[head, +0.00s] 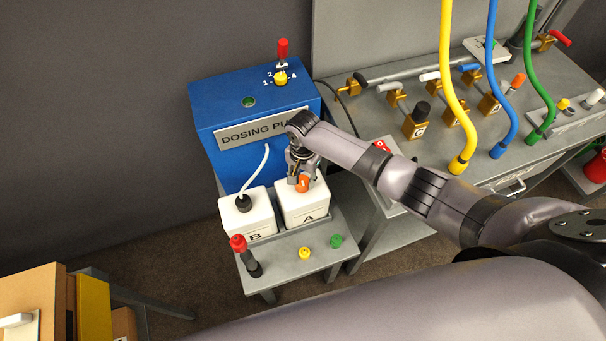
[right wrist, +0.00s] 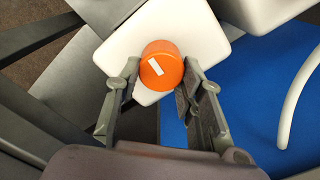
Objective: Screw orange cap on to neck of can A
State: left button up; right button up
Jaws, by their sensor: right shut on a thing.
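The orange cap (head: 303,184) is at the top of white can A (head: 302,207), over its neck. My right gripper (head: 299,178) reaches down over can A and is shut on the cap. In the right wrist view the cap (right wrist: 161,66) sits between the two fingers (right wrist: 152,90), with a white mark on its top. The white body of can A (right wrist: 112,62) lies below it. The cap hides the neck, so I cannot tell how far it is seated. My left gripper is not in view.
Can B (head: 247,216), with a black cap and white tube, stands left of can A on the grey stand. The blue dosing pump (head: 215,124) is behind. A red-topped black piece (head: 239,243), yellow cap (head: 304,253) and green cap (head: 336,241) are in front.

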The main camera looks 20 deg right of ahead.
jog(key=m+p, duration=0.2)
jog(key=m, duration=0.1)
jog(key=shift+s+r, duration=0.1)
jog(key=shift+m+p, duration=0.35)
jog(key=shift+m, duration=0.15)
jog(key=shift+s+m+p, duration=0.1)
jog(key=shift+m+p, duration=0.4)
jog(key=shift+p, duration=0.05)
jog(key=shift+m+p, duration=0.5)
jog(key=shift+m, duration=0.3)
jog(key=shift+m+p, duration=0.4)
jog(key=shift+m, duration=0.9)
